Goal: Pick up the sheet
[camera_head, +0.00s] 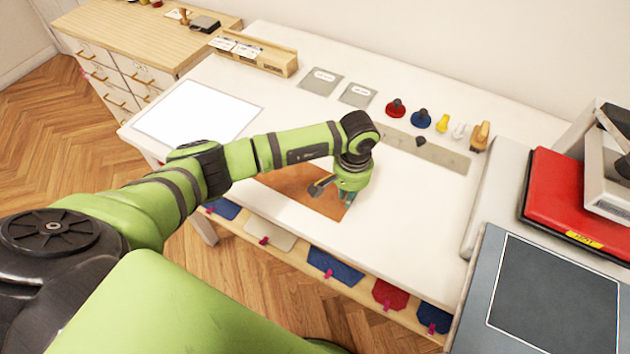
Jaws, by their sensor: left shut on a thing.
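A brown sheet (295,188) lies flat near the front edge of the white table, partly hidden by my left arm. My left gripper (347,198) points down at the right end of this sheet and is shut on it. The fingertips are small and partly hidden in the head view, so the exact grip on the sheet is hard to make out. My right gripper is not in view.
A large white sheet (197,111) lies at the table's left. Grey labelled cards (320,80), a wooden holder (255,54) and coloured stamp-like pieces (421,120) stand along the back. A red press (580,205) is at the right. Coloured fabric pieces (335,266) lie below the front edge.

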